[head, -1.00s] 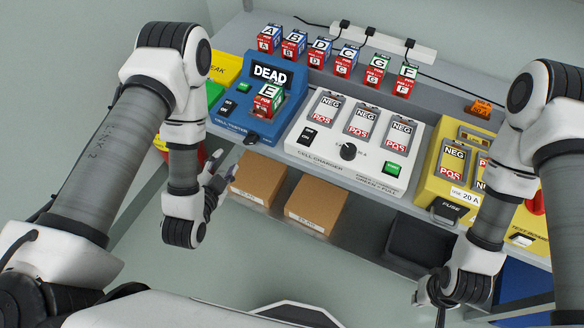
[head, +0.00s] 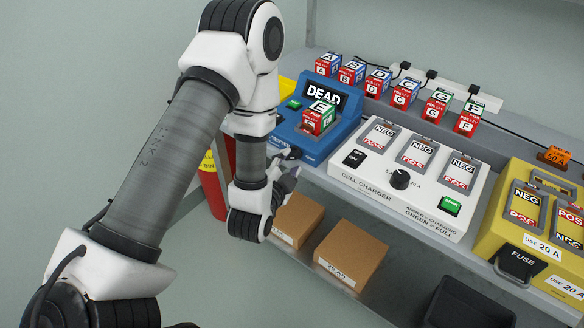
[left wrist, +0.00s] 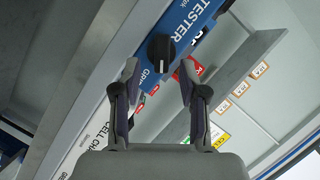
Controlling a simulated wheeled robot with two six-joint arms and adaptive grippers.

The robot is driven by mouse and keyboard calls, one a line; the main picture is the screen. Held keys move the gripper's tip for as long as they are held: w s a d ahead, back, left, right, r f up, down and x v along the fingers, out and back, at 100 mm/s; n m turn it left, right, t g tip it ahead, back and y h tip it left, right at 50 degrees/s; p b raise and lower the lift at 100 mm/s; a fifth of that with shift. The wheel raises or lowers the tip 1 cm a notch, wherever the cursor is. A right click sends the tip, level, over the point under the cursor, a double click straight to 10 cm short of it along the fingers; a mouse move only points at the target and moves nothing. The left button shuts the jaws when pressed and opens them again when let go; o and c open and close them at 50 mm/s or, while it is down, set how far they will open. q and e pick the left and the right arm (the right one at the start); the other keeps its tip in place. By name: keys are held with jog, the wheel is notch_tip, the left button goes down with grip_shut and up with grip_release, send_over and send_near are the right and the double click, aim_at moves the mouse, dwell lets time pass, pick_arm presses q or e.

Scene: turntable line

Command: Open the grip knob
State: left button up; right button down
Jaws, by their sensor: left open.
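The grip knob (left wrist: 161,53) is a round black knob with a pale pointer line on the front of the blue tester (left wrist: 190,20). In the left wrist view it lies just beyond and between the fingertips of my left gripper (left wrist: 160,70). The gripper is open, with a finger on each side and nothing held. In the head view my left gripper (head: 288,176) is close to the front of the tester (head: 335,140), whose screen reads DEAD. Cell E (head: 318,116) sits in the tester. My right gripper is out of view.
The white cell charger (head: 375,200) stands right of the tester, with a black dial (head: 400,179). Several cells stand in a row behind. A yellow fuse box (head: 510,215) is at right. Cardboard boxes (head: 350,255) sit on the shelf below.

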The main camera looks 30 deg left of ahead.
pick_arm(q)
jog(key=shift+x, duration=1.25)
jog(key=shift+s+r, duration=0.1)
grip_shut()
